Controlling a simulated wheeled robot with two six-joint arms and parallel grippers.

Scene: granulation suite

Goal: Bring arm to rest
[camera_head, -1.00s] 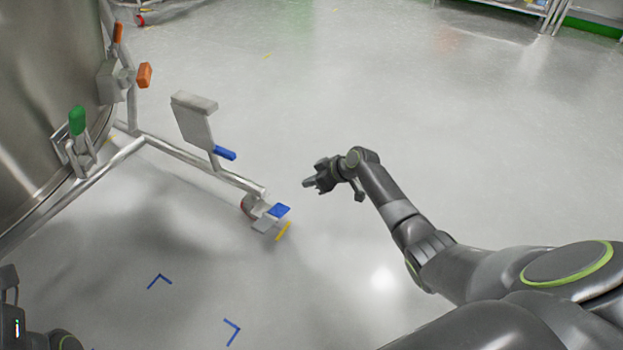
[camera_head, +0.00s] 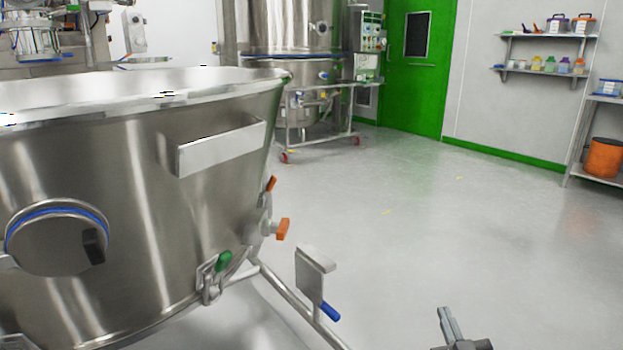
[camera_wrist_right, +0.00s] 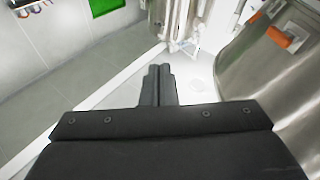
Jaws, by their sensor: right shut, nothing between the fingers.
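My right gripper (camera_head: 449,324) shows at the bottom edge of the head view, over open floor to the right of the steel vessel's frame. Its two fingers are together with nothing between them. In the right wrist view its fingers (camera_wrist_right: 158,86) also lie side by side, shut and empty. Most of my right arm is below the head view. My left gripper is in neither view now.
A large steel vessel (camera_head: 150,190) on a wheeled frame (camera_head: 290,300) fills the left, with orange (camera_head: 283,229) and green (camera_head: 223,261) handles sticking out. A shelf rack (camera_head: 600,180) stands at the far right. The grey floor (camera_head: 420,230) between is clear.

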